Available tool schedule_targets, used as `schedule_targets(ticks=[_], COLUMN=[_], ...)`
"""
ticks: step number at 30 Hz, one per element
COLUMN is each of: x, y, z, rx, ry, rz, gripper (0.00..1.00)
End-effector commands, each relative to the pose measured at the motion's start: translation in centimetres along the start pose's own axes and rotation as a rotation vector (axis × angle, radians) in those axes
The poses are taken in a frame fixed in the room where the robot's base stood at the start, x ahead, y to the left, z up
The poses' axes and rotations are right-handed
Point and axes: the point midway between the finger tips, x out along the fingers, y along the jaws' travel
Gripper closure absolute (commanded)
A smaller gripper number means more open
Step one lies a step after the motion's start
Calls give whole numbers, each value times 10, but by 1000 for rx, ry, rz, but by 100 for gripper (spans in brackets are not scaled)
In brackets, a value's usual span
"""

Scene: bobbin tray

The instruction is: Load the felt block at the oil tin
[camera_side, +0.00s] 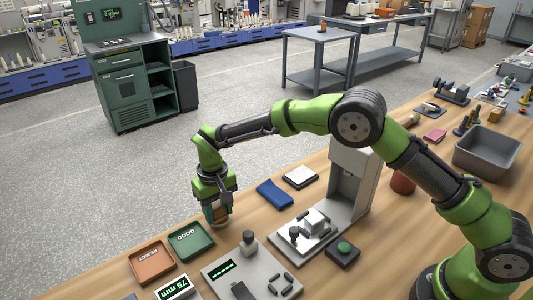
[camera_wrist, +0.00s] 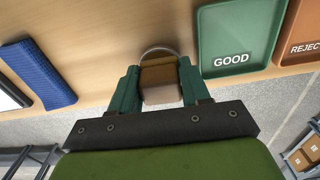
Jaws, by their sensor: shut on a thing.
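My gripper (camera_side: 216,207) points down over the table left of the middle in the side view. In the wrist view its green fingers (camera_wrist: 157,82) are shut on the felt block (camera_wrist: 158,75), which shows a brown part and a paler part. The round oil tin (camera_wrist: 158,49) shows as a rim around the far end of the block. In the side view the tin (camera_side: 222,223) is a small pale round thing under the fingers, partly hidden. The block is at or in the tin's mouth; I cannot tell whether it touches the bottom.
A green GOOD tray (camera_side: 190,241) and a brown REJECT tray (camera_side: 152,262) lie just left of the tin. A blue cloth-like pad (camera_side: 274,193) and a white-topped pad (camera_side: 300,177) lie to the right. A grey fixture (camera_side: 290,246) and a gauge panel (camera_side: 225,280) stand nearer the camera.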

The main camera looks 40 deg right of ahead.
Motion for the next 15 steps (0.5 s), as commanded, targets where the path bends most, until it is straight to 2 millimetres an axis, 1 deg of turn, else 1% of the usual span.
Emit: schedule_targets(ticks=[10, 15], x=[2, -7], y=[0, 0], z=[1, 1], rx=[-2, -1], ry=[-3, -3], rz=[2, 1], gripper=[78, 78])
